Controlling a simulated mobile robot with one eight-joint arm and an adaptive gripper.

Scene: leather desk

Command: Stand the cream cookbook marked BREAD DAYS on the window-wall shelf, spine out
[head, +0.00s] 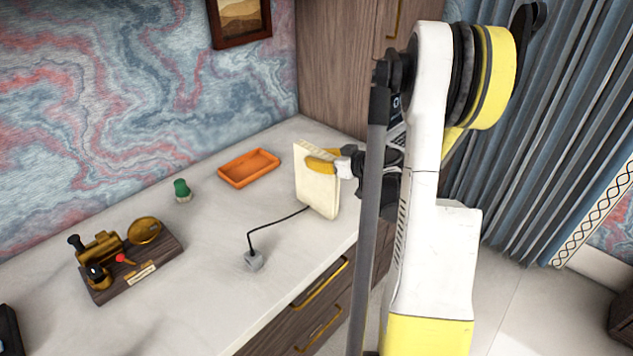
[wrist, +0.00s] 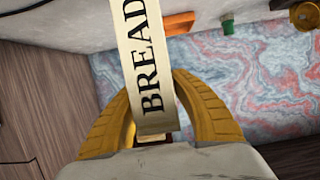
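The cream cookbook (head: 317,190) is upright at the right end of the pale countertop in the head view. My gripper (head: 322,164) has its yellow fingers closed around its upper part. In the wrist view the cookbook's spine (wrist: 145,60) faces the camera and reads BREAD; the rest of the title is out of frame. The gripper's two yellow fingers (wrist: 155,95) curve in on either side of the book. Whether the book's lower edge touches the countertop is unclear. I cannot make out the window-wall shelf.
On the countertop (head: 215,240) are an orange tray (head: 249,168), a green-topped small object (head: 182,190), a grey block with a black cable (head: 254,260) and a brass device on a wooden base (head: 130,262). A wooden cabinet (head: 335,65) stands behind; blue curtains (head: 545,130) hang right.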

